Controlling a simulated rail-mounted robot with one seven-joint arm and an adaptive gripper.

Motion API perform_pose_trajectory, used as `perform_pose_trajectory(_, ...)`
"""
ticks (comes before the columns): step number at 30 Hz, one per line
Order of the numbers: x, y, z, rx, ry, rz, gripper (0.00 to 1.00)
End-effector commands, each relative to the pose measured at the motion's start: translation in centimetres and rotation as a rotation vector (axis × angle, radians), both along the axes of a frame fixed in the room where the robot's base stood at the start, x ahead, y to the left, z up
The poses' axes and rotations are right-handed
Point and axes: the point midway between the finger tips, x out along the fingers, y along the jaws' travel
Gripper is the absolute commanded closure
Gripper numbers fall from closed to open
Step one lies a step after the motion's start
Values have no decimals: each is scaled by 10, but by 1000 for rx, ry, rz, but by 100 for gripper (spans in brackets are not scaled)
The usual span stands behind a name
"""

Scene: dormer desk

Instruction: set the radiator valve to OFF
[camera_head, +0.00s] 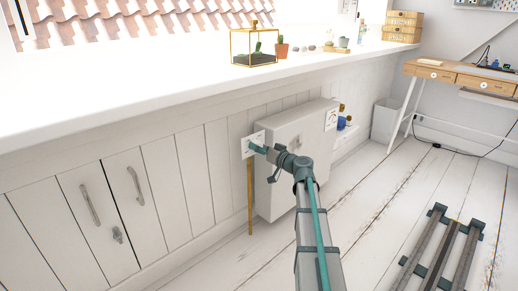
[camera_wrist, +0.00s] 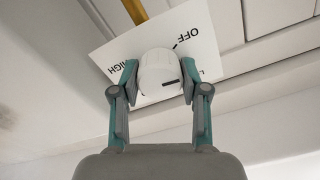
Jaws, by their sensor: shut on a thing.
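The radiator valve is a white rounded knob (camera_wrist: 160,72) on a white label plate (camera_wrist: 110,53). The plate reads OFF above the knob and HIGH to its left in the wrist view; a partly hidden label shows at right. A dark tick on the plate is by OFF. A short dark mark is low on the knob's near side; I cannot tell which setting it gives. My gripper (camera_wrist: 159,78) has one finger on each side of the knob and is shut on it. In the head view the plate (camera_head: 248,152) shows, but my gripper (camera_head: 261,149) hides the knob.
A brass pipe (camera_head: 250,205) runs down below the plate. The white radiator (camera_head: 285,135) stands just right of it, close to my arm. A white sill (camera_head: 150,95) overhangs above, with a glass terrarium (camera_head: 254,50) on it.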

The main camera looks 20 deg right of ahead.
Motion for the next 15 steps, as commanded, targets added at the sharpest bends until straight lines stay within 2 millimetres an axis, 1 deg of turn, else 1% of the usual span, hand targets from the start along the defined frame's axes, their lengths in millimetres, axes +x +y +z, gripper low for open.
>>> perform_pose_trajectory(9, -1, 0, -1, -277, -95, 1, 90)
perform_pose_trajectory(15, -1, 0, -1, -424, -145, 1, 90)
